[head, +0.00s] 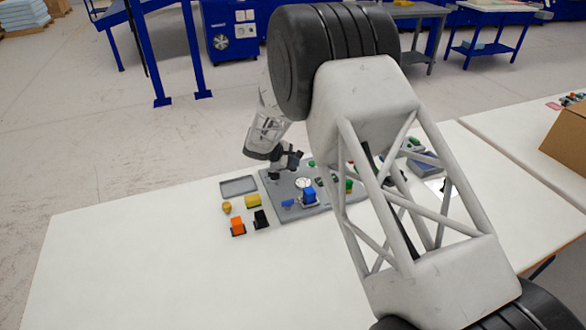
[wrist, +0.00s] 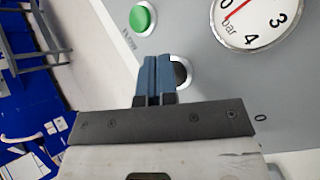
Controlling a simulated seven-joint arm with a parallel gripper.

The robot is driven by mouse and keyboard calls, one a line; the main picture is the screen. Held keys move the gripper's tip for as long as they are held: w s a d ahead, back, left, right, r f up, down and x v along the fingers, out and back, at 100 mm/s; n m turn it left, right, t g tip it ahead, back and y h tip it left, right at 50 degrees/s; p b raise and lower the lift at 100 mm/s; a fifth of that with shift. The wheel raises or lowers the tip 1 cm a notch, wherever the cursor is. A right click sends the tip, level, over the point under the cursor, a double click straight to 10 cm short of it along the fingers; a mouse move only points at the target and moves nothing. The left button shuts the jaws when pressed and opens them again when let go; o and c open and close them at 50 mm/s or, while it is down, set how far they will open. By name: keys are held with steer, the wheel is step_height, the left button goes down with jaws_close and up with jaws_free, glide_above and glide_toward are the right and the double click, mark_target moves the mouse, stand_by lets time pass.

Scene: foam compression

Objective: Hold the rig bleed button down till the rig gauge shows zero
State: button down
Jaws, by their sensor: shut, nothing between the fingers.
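My gripper (wrist: 152,60) is shut and empty, its two blue fingers together over the grey rig panel (wrist: 185,30). In the head view my gripper (head: 297,158) is at the panel's far left part. A green button (wrist: 143,17) lies ahead of the fingertips, apart from them in the picture; its small label is too blurred to read. A dark round part (wrist: 181,73) is partly hidden beside the fingers; I cannot tell whether they touch it. The white rig gauge (wrist: 258,22) is cut by the top edge. Its red needle shows, but the reading is unclear. I cannot tell which button is the bleed.
A blue part (head: 309,194) is on the panel. My arm hides part of the right side. The table's left front is clear.

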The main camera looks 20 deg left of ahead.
mark_target(293, 169)
steer(key=shift+a+r, duration=0.1)
steer(key=shift+r, duration=2.3)
steer(key=m, duration=0.1)
steer(key=m+g, duration=0.1)
steer(key=m, duration=0.1)
steer(key=m+g+y, duration=0.1)
steer(key=m, duration=0.1)
steer(key=shift+s+d+f, duration=0.2)
steer(key=shift+d, duration=0.2)
steer(key=m, duration=0.2)
steer(key=m+g+y, duration=0.1)
steer(key=m, duration=0.2)
steer(key=shift+s+m+g, duration=0.25)
steer(key=shift+m+g, duration=0.05)
steer(key=m, duration=0.1)
steer(key=m+g+y, duration=0.1)
steer(key=m, duration=0.1)
steer(key=m+y, duration=0.1)
steer(key=m, duration=0.1)
steer(key=shift+a+r, duration=0.25)
steer(key=shift+r, duration=0.1)
steer(key=m, duration=0.2)
steer(key=m+y, duration=0.1)
steer(key=a+r+m+g, duration=0.1)
steer(key=m, duration=0.1)
steer(key=shift+w+r+m+y, duration=0.1)
steer(key=shift+m+y, duration=0.2)
steer(key=shift+y, duration=0.1)
